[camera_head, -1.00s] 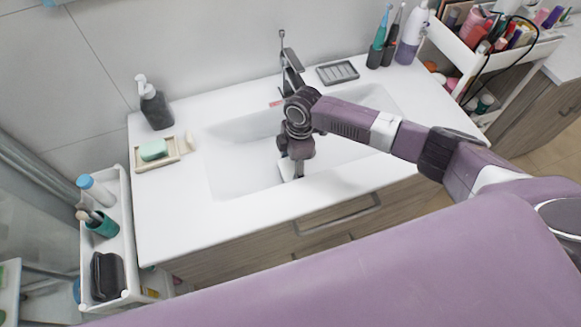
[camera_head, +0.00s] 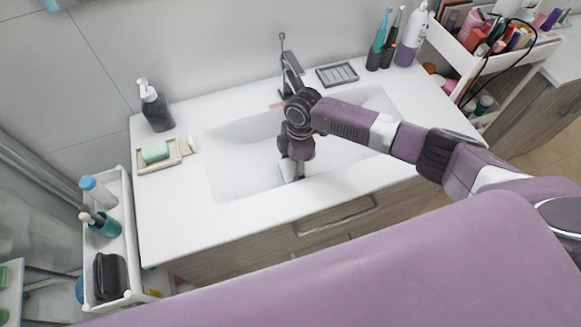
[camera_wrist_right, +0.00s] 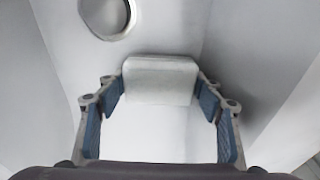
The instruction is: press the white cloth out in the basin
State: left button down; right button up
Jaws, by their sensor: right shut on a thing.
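The white basin (camera_head: 235,165) is sunk in the counter under the faucet (camera_head: 291,72). My right gripper (camera_head: 292,176) points down into it, near the basin's middle. In the right wrist view, the white cloth (camera_wrist_right: 160,80) looks like a folded, rounded block. The blue-padded fingers of my right gripper (camera_wrist_right: 158,100) are shut on its two sides. In the head view the cloth is mostly hidden by the gripper. I cannot tell whether the cloth touches the basin floor. My left gripper is not in view.
A round drain (camera_wrist_right: 105,15) shows beyond the cloth. A dark soap dispenser (camera_head: 154,106) and a soap dish (camera_head: 172,163) stand left of the basin. A grey ridged tray (camera_head: 337,73) and toothbrush holders are at the back right. Carts flank the counter. The front counter strip is clear.

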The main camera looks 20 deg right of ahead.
notch_tip(320, 180, up, 7)
jog(key=p, duration=0.5)
jog(key=shift+a, duration=0.1)
notch_tip(320, 180, up, 2)
jog(key=shift+w+r+p, duration=0.1)
jog(key=shift+r+p, duration=0.1)
jog(key=shift+p, duration=0.9)
jog(key=shift+r, duration=2.5)
